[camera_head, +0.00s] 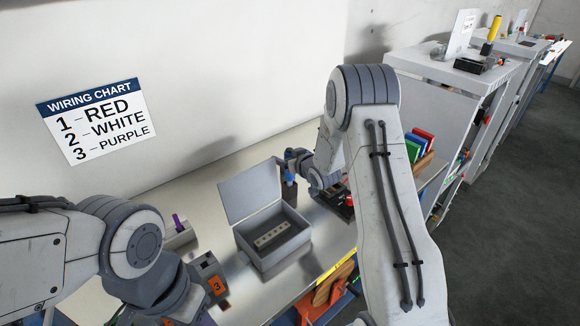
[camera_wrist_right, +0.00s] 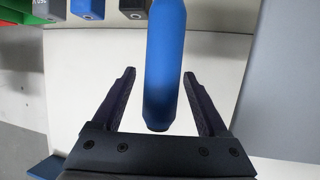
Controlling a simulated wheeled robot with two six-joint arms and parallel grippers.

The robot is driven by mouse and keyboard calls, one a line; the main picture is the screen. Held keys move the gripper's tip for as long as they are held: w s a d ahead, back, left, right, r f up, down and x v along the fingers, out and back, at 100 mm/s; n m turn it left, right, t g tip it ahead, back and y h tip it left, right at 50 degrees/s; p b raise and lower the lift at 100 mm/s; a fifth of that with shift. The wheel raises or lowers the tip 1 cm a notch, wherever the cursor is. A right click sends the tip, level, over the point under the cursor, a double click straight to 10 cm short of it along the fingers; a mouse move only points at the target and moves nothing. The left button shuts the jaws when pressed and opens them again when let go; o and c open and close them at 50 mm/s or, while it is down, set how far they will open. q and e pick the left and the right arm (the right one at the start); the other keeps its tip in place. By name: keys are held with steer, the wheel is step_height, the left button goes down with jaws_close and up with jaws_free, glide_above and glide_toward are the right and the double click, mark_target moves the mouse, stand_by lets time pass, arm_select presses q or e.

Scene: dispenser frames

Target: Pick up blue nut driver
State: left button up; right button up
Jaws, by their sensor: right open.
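The blue nut driver (camera_wrist_right: 165,70) shows in the right wrist view with its blue handle between the two fingers of my right gripper (camera_wrist_right: 161,105). The fingers are apart, with a gap on each side of the handle. In the head view the nut driver (camera_head: 289,172) is a small blue and dark upright shape behind the open grey box, beside my right gripper (camera_head: 291,166). My right arm hides part of that area. My left arm comes in at the lower left, and its fingertips cannot be made out.
An open grey box (camera_head: 271,259) with its lid up stands on the workbench (camera_head: 213,180). An orange label with a 3 (camera_head: 217,286) is near my left arm. Colored bins (camera_head: 418,146) and grey cabinets (camera_head: 455,75) stand at right. A wiring chart (camera_head: 97,119) hangs on the wall.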

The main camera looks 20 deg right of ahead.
steer(key=shift+w+a+f, duration=0.1)
steer(key=shift+w+f, duration=0.15)
steer(key=shift+w, duration=0.2)
jaws_close()
steer(key=shift+r, duration=0.1)
stand_by(1.0)
